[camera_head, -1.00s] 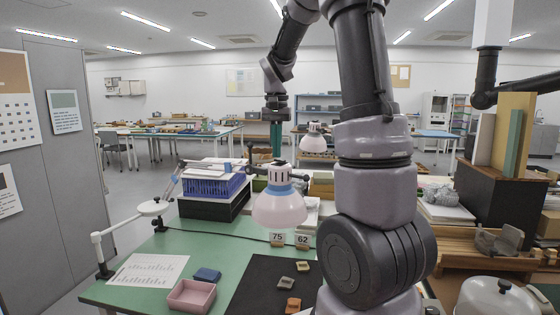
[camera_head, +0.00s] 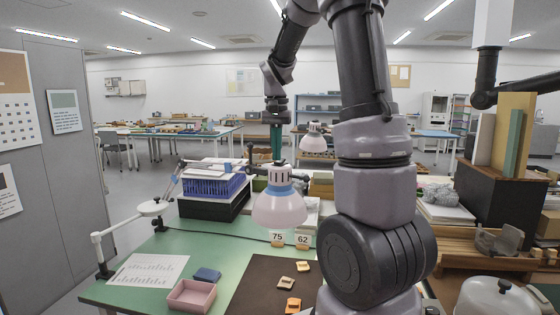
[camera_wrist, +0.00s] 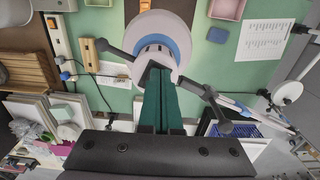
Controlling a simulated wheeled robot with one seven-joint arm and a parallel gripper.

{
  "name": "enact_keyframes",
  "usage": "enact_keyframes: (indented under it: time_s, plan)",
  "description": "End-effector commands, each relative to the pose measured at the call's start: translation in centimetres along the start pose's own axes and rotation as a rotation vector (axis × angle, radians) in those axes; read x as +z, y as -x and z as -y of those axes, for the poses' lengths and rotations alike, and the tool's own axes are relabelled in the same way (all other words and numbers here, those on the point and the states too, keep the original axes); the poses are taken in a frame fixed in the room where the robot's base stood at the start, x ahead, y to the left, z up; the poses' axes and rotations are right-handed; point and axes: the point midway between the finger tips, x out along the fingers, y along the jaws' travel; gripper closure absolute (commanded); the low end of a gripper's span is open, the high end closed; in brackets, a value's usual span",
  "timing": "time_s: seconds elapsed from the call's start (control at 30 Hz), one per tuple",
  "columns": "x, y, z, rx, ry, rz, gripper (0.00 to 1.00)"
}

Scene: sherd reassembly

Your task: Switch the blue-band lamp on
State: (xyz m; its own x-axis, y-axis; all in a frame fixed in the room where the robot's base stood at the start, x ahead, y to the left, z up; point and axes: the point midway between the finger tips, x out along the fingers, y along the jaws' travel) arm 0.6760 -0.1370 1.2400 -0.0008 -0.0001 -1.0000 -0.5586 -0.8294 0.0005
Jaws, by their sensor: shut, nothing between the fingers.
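The blue-band lamp (camera_head: 279,206) has a pale shade with a blue band near its top and hangs over the dark mat (camera_head: 250,284). The mat and the sherds under it look warmly lit; the bulb is hidden inside the shade. In the wrist view the lamp (camera_wrist: 150,22) is seen from above, with its blue band around the cap. My gripper (camera_head: 277,158) is right over the lamp's top, its teal fingers pointing down. In the wrist view the gripper (camera_wrist: 158,75) is shut and empty, its fingertips at the lamp's cap. I cannot tell whether they touch.
A second lamp (camera_head: 313,141) stands behind. A round white lamp (camera_head: 154,207) is at the left. Number tags 75 (camera_head: 277,239) and 62 (camera_head: 303,241) stand behind the mat.

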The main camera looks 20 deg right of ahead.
Motion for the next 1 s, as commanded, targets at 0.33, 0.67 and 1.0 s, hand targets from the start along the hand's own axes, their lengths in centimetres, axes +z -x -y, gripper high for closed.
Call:
enact_keyframes:
  time_s: [0.33, 0.67, 1.0]
  plan:
    - [-0.1, 2.9, 0.0, -0.002, 0.000, -0.002, 1.00]
    - [0.0, 5.5, 0.0, -0.001, 0.000, -0.001, 1.00]
    - [0.0, 6.7, 0.0, 0.000, 0.000, -0.001, 1.00]
